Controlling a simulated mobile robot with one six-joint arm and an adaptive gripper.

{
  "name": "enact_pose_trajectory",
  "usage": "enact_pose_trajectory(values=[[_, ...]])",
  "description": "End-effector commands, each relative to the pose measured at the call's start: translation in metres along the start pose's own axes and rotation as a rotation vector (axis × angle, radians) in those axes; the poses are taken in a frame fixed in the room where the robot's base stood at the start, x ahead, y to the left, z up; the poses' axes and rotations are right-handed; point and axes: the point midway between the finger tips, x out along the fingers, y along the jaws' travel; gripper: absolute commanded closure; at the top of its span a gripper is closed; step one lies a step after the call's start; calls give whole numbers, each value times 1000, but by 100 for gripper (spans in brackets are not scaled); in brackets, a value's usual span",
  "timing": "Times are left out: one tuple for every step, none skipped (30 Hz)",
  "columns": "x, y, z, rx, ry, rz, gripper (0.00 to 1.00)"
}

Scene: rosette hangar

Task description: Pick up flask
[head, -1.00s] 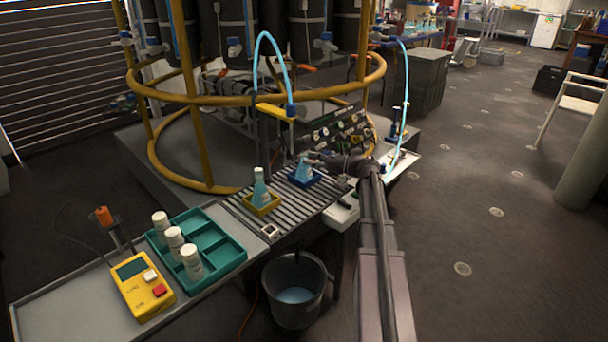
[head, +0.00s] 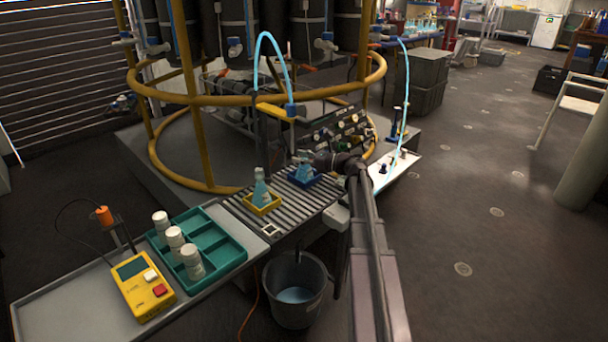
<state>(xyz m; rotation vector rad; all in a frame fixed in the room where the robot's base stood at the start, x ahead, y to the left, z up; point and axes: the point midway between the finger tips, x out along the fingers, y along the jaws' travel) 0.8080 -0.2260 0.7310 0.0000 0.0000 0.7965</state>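One flask (head: 261,192) with light blue liquid stands upright in a yellow holder (head: 263,208) on the slatted grey rack. A second blue flask (head: 303,172) stands in a dark blue holder (head: 304,181) farther back and to the right on the same rack. My gripper (head: 307,158) is at the neck of this second flask, reaching in from the right. The fingers are small and dark, and they partly hide the flask's top. I cannot tell whether they touch or grip it.
A teal tray (head: 222,259) with several white bottles and a yellow meter (head: 143,288) stand at the left of the bench. A yellow ring frame (head: 200,187) rises behind the rack. A dark bucket (head: 295,312) is below. A blue tube (head: 262,52) arches above.

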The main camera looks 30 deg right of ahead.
Motion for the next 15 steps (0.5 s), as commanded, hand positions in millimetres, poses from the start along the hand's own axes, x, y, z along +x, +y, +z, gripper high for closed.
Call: enact_pose_trajectory(values=[[0, 0, 0, 0, 0, 0, 66], [0, 0, 0, 0, 0, 0, 75], [0, 0, 0, 0, 0, 0, 87], [0, 0, 0, 0, 0, 0, 96], [0, 0, 0, 0, 0, 0, 100], [0, 0, 0, 0, 0, 0, 100], [0, 0, 0, 0, 0, 0, 100], [0, 0, 0, 0, -1, 0, 100], [0, 0, 0, 0, -1, 0, 100], [0, 0, 0, 0, -1, 0, 100], [0, 0, 0, 0, -1, 0, 100], [0, 0, 0, 0, -1, -1, 100], [-1, 0, 0, 0, -1, -1, 100], [-1, 0, 0, 0, -1, -1, 100], [-1, 0, 1, 0, -1, -1, 100]])
